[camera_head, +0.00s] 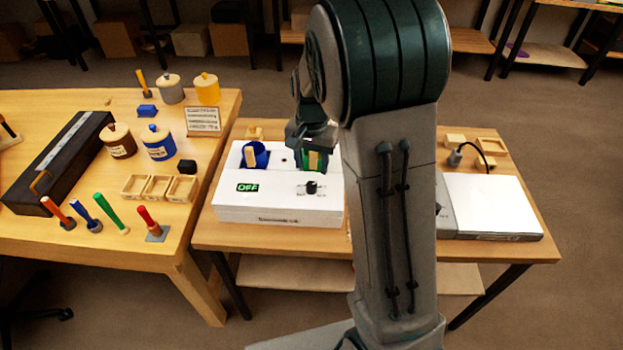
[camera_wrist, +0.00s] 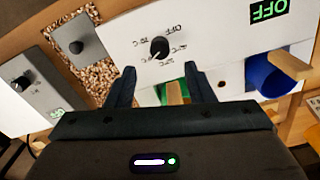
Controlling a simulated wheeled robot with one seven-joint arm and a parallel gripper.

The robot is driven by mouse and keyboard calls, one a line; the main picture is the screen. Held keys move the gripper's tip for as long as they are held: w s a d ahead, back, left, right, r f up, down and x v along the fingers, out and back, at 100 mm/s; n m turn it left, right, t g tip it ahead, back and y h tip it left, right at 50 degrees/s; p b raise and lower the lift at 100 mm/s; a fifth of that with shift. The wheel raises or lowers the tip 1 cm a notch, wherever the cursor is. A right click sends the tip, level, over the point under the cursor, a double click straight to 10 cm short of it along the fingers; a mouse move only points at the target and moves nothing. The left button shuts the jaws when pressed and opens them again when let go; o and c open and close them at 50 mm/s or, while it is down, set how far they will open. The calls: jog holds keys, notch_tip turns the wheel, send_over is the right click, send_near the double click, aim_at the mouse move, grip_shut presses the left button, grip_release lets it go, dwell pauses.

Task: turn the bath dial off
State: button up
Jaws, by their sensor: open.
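The white bath box (camera_head: 235,210) stands on the right-hand wooden table. Its lit green display (camera_head: 248,188) reads OFF, and the display also shows in the wrist view (camera_wrist: 268,10). The black bath dial (camera_head: 311,187) is on the front right of the box. In the wrist view the dial (camera_wrist: 159,47) has printed marks around it, one reading OFF; I cannot tell which mark its pointer faces. My gripper (camera_wrist: 160,85) is open, its fingertips short of the dial and apart from it. The gripper's tips are mostly hidden in the head view.
A blue pot (camera_head: 255,155) and a green pot (camera_head: 314,160) with wooden sticks sit in the box top, the green one close to my gripper. A grey unit with another black knob (camera_wrist: 20,83) is nearby. The left table (camera_head: 120,255) holds jars and tools.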

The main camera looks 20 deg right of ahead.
aim_at(311, 184)
notch_tip(311, 184, down, 7)
jog(key=shift+r, duration=0.1)
dwell(0.3)
jog(key=c, duration=1)
